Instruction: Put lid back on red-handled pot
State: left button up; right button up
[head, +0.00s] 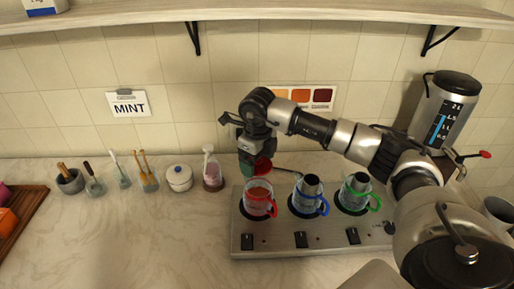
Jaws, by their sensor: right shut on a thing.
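The red-handled pot (258,203) is a clear glass vessel with reddish-brown contents, upright in the left place of the grey metal stand (274,241). Its top looks open. My right gripper (252,166) points down just above and slightly left of this pot. My left gripper is not in view.
A blue-handled pot (309,198) and a green-handled pot (355,195) stand to the right on the stand. A shelf (130,15) runs above.

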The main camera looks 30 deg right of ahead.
jog(key=shift+w+d+f, duration=0.1)
jog(key=shift+w, duration=0.1)
jog(key=shift+s+a+f+b, duration=0.35)
jog(key=shift+s+f+b, duration=0.2)
jog(key=shift+f+b, duration=0.2)
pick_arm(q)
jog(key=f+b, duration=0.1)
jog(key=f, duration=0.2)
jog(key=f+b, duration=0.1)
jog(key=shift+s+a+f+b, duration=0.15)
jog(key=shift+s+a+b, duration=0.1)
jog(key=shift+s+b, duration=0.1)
pick_arm(e)
jog(key=f, duration=0.4)
jog(key=shift+w+d+f, duration=0.1)
jog(key=shift+w+f, duration=0.1)
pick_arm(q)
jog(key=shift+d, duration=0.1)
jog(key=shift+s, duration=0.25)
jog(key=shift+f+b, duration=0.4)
pick_arm(e)
jog(key=shift+f, duration=0.1)
dwell(0.3)
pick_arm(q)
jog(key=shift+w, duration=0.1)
